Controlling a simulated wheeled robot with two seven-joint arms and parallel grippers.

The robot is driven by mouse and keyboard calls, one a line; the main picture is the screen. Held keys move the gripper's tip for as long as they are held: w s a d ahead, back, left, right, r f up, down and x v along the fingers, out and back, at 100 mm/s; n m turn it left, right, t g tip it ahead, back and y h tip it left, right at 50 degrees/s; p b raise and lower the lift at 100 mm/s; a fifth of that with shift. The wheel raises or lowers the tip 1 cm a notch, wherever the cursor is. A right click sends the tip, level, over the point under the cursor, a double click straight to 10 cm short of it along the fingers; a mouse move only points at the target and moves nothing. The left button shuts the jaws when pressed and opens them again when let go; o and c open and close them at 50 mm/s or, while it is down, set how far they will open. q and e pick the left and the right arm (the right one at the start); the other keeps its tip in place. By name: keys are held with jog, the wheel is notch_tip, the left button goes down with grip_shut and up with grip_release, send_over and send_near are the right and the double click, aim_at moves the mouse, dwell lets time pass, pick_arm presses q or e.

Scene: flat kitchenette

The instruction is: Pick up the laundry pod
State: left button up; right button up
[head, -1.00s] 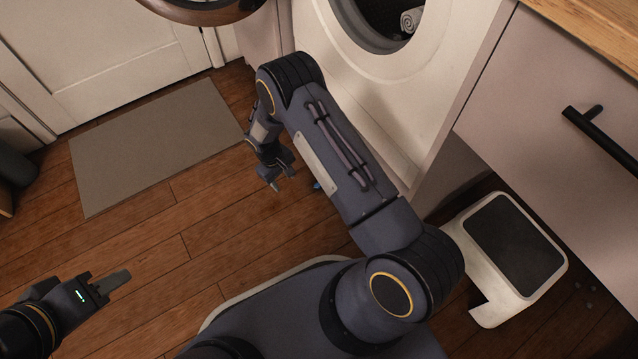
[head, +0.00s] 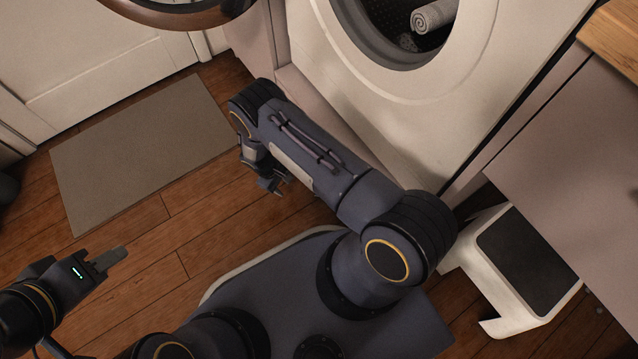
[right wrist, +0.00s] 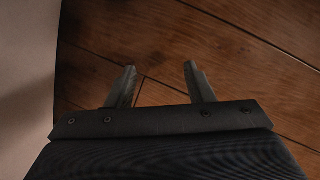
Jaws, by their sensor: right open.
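I cannot make out the laundry pod in either view now; my right arm covers part of the floor by the washing machine. My right gripper (head: 273,186) points down over the wooden floor. In the right wrist view its two fingers (right wrist: 160,72) stand apart, with only bare floorboards between and beyond them. My left gripper (head: 118,254) is at the lower left of the head view, far from the right one. Its fingers overlap from this angle, so its opening is unclear.
A white washing machine (head: 385,115) with a rolled towel (head: 434,16) inside its open drum stands behind my right arm. A grey mat (head: 145,150) lies at left. A white step stool (head: 490,270) with a dark top stands at right. Open floor lies between mat and base.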

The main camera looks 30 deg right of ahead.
jog(key=s+d, duration=0.1)
jog(key=d, duration=0.1)
jog(key=s+d, duration=0.2)
jog(key=d, duration=0.1)
jog(key=s+d+b, duration=0.1)
jog(key=d, duration=0.2)
jog(key=shift+s+d, duration=0.15)
jog(key=shift+s, duration=0.25)
jog(key=b+x, duration=0.2)
jog(key=x, duration=0.3)
jog(key=shift+s+d+b, duration=0.3)
jog(key=shift+d+b, duration=0.1)
jog(key=shift+d, duration=0.05)
jog(key=shift+c, duration=0.3)
jog(key=c, duration=0.4)
